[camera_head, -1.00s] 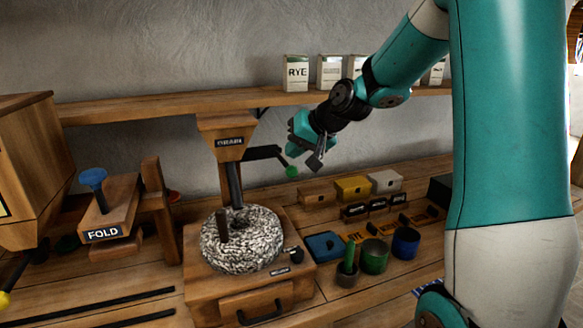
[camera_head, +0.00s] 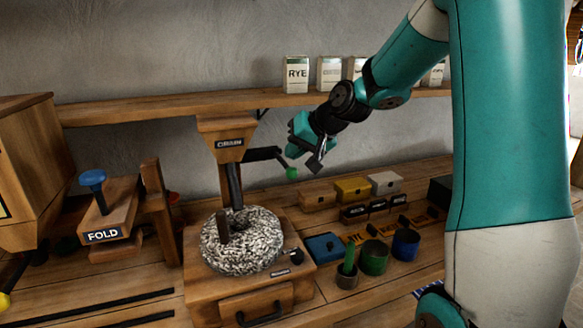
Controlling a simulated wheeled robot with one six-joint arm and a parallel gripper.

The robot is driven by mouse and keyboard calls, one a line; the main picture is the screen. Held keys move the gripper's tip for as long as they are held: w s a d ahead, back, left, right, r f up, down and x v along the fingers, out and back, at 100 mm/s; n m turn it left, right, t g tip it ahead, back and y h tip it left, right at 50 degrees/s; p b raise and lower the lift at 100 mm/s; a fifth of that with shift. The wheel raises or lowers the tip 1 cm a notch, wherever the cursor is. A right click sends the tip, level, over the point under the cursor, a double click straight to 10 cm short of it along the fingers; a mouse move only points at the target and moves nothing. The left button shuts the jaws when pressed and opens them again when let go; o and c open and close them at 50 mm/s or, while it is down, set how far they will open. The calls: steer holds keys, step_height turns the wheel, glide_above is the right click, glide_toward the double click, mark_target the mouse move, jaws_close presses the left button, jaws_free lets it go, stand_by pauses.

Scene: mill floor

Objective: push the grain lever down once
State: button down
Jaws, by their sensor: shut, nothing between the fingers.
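The grain lever (camera_head: 264,154) is a dark arm that sticks out to the right from the wooden hopper labelled GRAIN (camera_head: 228,146). It ends in a green knob (camera_head: 292,173). My gripper (camera_head: 315,166) is shut and empty, just to the right of and slightly above the knob, pointing down. Whether the fingertips touch the knob or sit in front of or behind it, I cannot tell. Below the hopper, a speckled round millstone (camera_head: 241,252) with an upright peg rests on a wooden base (camera_head: 215,292).
A FOLD block (camera_head: 104,231) with a blue knob stands at the left. Small boxes (camera_head: 352,189), a blue pad (camera_head: 325,246) and green and blue cups (camera_head: 375,256) fill the bench at right. A shelf (camera_head: 150,109) holding a RYE tin (camera_head: 297,74) runs behind.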

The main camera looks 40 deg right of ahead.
mark_target(294, 171)
steer(key=shift+f, duration=0.1)
stand_by(0.6)
steer(key=shift+f+b, duration=0.3)
steer(key=shift+b, duration=0.05)
steer(key=shift+f+b, duration=1.85)
steer(key=shift+f, duration=0.55)
stand_by(1.8)
steer(key=shift+r, duration=0.1)
stand_by(0.4)
steer(key=shift+r+p, duration=2.25)
steer(key=shift+r, duration=0.5)
steer(key=shift+r+p, duration=2)
steer(key=shift+r, duration=0.5)
